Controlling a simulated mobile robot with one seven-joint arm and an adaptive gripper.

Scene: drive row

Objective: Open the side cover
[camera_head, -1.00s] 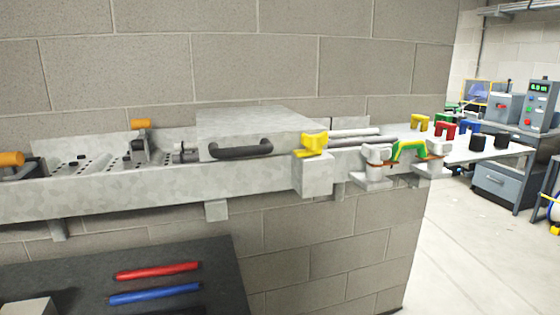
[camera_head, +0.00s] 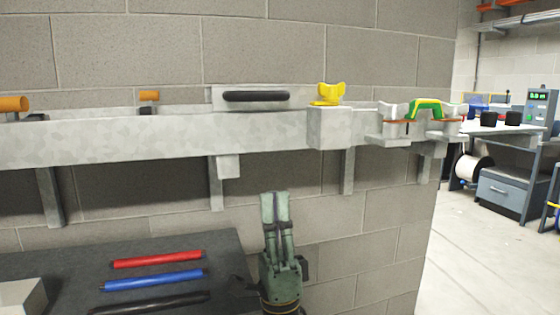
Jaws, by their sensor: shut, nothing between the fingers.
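A grey metal cover (camera_head: 219,98) with a black bar handle (camera_head: 255,96) shows above the front wall of a long grey metal trough (camera_head: 150,135) on the block wall. I take it to be the side cover. Its front face is seen nearly level, and its top is hidden. A yellow latch-like piece (camera_head: 328,95) sits on a grey block (camera_head: 329,128) just right of the cover. My gripper (camera_head: 274,196) points upward with its fingers together and empty. In the picture it is below the trough and the handle, apart from both.
A dark table (camera_head: 60,262) at the lower left holds red (camera_head: 157,258), blue (camera_head: 155,279) and black (camera_head: 150,303) rods. Open floor (camera_head: 480,260) lies at the right.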

